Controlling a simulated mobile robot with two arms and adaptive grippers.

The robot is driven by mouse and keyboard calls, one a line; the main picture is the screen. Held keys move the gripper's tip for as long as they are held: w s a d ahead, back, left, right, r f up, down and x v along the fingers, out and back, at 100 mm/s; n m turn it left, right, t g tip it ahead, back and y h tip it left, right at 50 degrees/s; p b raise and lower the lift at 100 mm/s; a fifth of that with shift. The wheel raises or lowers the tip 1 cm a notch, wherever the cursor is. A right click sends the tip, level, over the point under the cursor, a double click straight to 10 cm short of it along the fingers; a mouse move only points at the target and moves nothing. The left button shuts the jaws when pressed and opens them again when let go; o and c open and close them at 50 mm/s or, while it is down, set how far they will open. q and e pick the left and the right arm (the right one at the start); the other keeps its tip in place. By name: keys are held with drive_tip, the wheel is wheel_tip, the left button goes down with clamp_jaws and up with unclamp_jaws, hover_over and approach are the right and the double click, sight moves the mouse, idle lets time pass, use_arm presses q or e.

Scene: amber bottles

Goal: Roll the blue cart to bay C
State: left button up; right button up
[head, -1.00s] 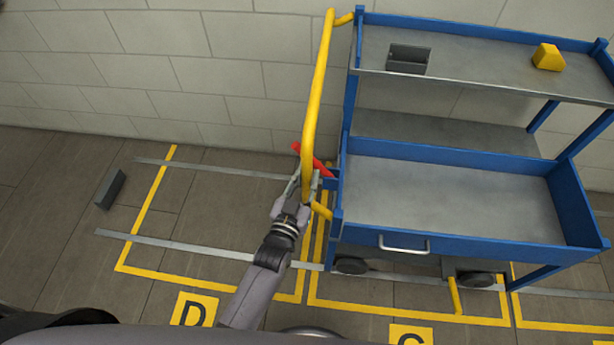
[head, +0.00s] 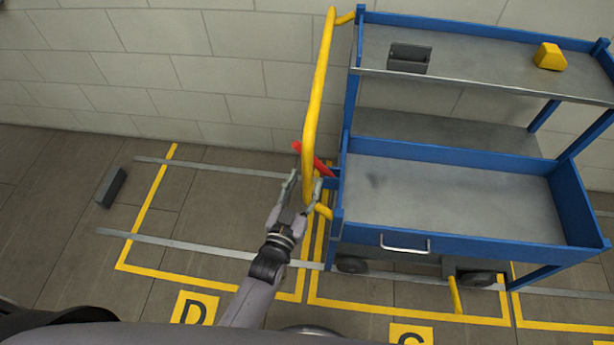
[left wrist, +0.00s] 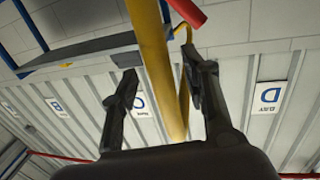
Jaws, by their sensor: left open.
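The blue cart (head: 480,250) has grey shelves and an upright yellow handle bar (head: 318,90) at its left end. Its visible wheels are within the yellow floor outline of bay C (head: 405,311), whose label (head: 410,335) is cut off at the bottom edge. My left gripper (head: 303,184) is open at the lower part of the handle. In the left wrist view, the yellow bar (left wrist: 150,50) runs between the spread fingers (left wrist: 160,67). A red lever (head: 309,158) sits beside the handle. My right gripper is out of view.
Bay D, labelled on the floor (head: 194,308), is empty to the left. A dark block (head: 111,188) lies left of it. A block wall (head: 200,70) stands behind. The cart's top shelf carries a grey box (head: 409,58) and a yellow piece (head: 549,57).

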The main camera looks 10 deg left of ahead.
use_arm(q)
drive_tip(key=v, duration=0.9)
drive_tip(key=shift+s, duration=0.15)
drive_tip(key=shift+a, duration=0.1)
drive_tip(key=s+a+f+g, duration=0.1)
drive_tip(key=s+f+g, duration=0.2)
drive_tip(key=f, duration=0.6)
drive_tip(key=s+a+f+g+y, duration=0.15)
drive_tip(key=s+f, duration=0.25)
drive_tip(key=f, duration=0.5)
drive_tip(key=s+a+f+g, duration=0.2)
drive_tip(key=s+f+g, duration=0.15)
drive_tip(key=f, duration=0.55)
drive_tip(key=s+a+f+g+y, duration=0.1)
drive_tip(key=s+a+f+g, duration=0.3)
drive_tip(key=s+f, duration=0.3)
drive_tip(key=s+a+f+g+y, duration=0.1)
drive_tip(key=s+a+f+g, duration=0.3)
drive_tip(key=s, duration=1)
drive_tip(key=a+f, duration=0.3)
drive_tip(key=shift+s+a+f+g, duration=0.15)
drive_tip(key=shift+s+f+g, duration=0.1)
drive_tip(key=shift+f+g, duration=0.05)
drive_tip(key=shift+y, duration=0.25)
